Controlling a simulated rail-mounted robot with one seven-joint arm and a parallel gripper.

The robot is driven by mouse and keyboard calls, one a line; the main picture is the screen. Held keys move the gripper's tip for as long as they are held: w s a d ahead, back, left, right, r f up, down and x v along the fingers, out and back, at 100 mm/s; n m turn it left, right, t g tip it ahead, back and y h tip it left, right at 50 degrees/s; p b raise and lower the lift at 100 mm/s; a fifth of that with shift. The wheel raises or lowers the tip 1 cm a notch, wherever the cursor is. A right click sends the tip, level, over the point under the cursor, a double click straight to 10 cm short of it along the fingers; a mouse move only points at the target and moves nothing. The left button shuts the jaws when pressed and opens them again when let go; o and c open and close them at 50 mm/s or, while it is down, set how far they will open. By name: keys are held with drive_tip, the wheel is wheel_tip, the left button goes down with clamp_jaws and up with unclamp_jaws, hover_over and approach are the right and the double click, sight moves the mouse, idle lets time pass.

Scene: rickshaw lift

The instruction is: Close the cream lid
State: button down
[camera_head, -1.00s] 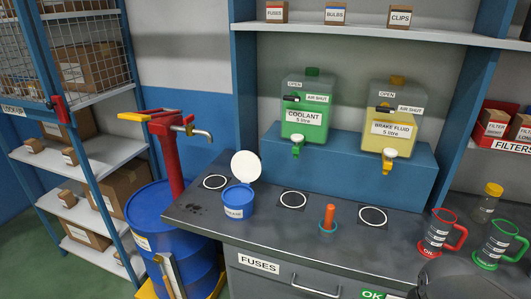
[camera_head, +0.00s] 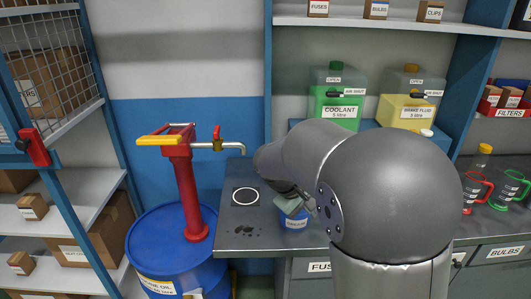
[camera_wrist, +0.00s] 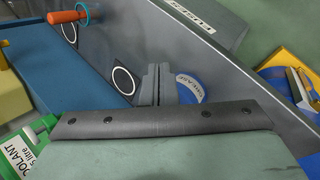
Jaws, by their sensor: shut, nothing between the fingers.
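The blue grease tub (camera_head: 295,222) stands on the dark bench, partly covered by my arm. It also shows in the wrist view (camera_wrist: 188,88), with its label facing that camera. The cream lid cannot be made out in either current view; my gripper and arm hide the area above the tub. My gripper (camera_head: 291,204) is shut and empty at the top of the tub. In the wrist view its fingers (camera_wrist: 156,80) are together right beside the tub; I cannot tell whether they touch the lid.
A blue drum (camera_head: 175,245) with a red pump (camera_head: 188,190) stands left of the bench. The coolant container (camera_head: 337,92) and brake fluid container (camera_head: 407,95) stand behind my arm. A red-handled jug (camera_head: 475,190) is at the right. An empty ring mark (camera_head: 246,196) lies left of the tub.

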drive_tip(key=w+a+r+n+t+h, duration=0.1)
drive_tip(key=w+a+n+t+h, duration=0.2)
drive_tip(key=w+a, duration=0.5)
drive_tip(key=w+a+r+n+t+h, duration=0.1)
drive_tip(key=w+a+n+t+h, duration=0.25)
drive_tip(key=w, duration=0.65)
drive_tip(key=w+d+f+y+p, duration=0.1)
drive_tip(key=w+d+f+p, duration=0.2)
drive_tip(key=w+d, duration=0.2)
drive_tip(key=shift+w+y, duration=0.35)
drive_tip(key=shift+w, duration=0.05)
drive_tip(key=shift+s+d+f+m+t+b, duration=0.1)
drive_tip(key=shift+m+t+b, duration=0.2)
drive_tip(key=shift+b, duration=0.55)
drive_tip(key=shift+s+r+b, duration=0.1)
drive_tip(key=shift+r+b, duration=0.1)
drive_tip(key=shift+b, duration=0.35)
